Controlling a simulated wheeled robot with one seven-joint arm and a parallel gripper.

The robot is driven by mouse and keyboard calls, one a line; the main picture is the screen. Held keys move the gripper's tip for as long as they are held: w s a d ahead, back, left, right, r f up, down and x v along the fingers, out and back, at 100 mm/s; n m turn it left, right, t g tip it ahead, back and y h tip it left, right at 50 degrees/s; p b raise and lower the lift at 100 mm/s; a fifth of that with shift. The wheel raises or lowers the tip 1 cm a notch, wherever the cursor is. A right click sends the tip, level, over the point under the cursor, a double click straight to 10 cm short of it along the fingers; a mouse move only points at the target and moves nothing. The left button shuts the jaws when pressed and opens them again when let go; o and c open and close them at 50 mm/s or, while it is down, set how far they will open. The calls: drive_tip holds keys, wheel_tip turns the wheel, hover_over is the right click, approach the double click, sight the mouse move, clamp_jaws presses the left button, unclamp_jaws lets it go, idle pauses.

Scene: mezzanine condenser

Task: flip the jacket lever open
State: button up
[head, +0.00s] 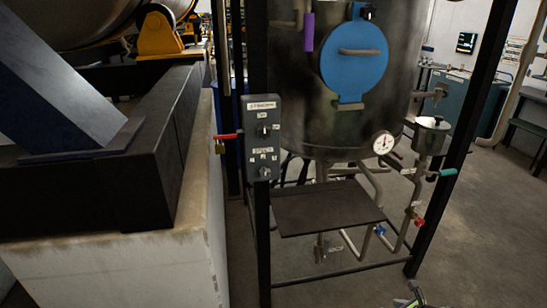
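A steel vessel (300,115) with a round blue hatch (354,58) stands in a black frame. Several coloured handles are around it: a red lever (226,136) at the left post, a teal lever (447,172) on the right pipework, a small red handle (418,221) and a small blue handle (380,230) lower down. The tags are too small to read, so I cannot tell which is the jacket lever. My gripper (411,295) seems to show only partly at the bottom edge, apart from all the handles; its fingers are not clear.
A grey control box (262,137) is on the left post, and a dial gauge (383,143) is below the vessel. A dark flat shelf (327,208) sits inside the frame. A concrete plinth (120,268) with black beams blocks the left. The floor (480,240) at right is clear.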

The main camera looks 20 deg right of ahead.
drive_tip(key=w+a+r+n+g+y+p, duration=0.1)
drive_tip(key=w+a+r+n+g, duration=0.15)
drive_tip(key=a+r+n, duration=0.45)
drive_tip(key=w+a+r+n+g+p, duration=0.1)
drive_tip(key=w+a+r+n+p, duration=0.25)
drive_tip(key=r, duration=0.65)
drive_tip(key=s+a+r+n+g+h+p, duration=0.1)
drive_tip(key=s+a+r+n, duration=0.1)
drive_tip(key=a+r+n, duration=0.55)
drive_tip(key=s+a+r+n+g+h, duration=0.1)
drive_tip(key=a+r+n, duration=0.55)
drive_tip(key=r, duration=0.65)
drive_tip(key=s+a+r+n+t+p, duration=0.1)
drive_tip(key=s+a+r+n, duration=0.3)
drive_tip(key=s, duration=0.4)
drive_tip(key=s+a+r+n+t+p, duration=0.1)
drive_tip(key=s+a+r+n+p, duration=0.1)
drive_tip(key=s+a+r+n, duration=0.3)
drive_tip(key=s+a+r, duration=0.1)
drive_tip(key=s+a, duration=0.2)
drive_tip(key=s, duration=0.1)
drive_tip(key=shift+a+r, duration=0.35)
drive_tip(key=shift+r, duration=0.05)
drive_tip(key=shift+s+n, duration=0.15)
drive_tip(key=shift+n, duration=0.1)
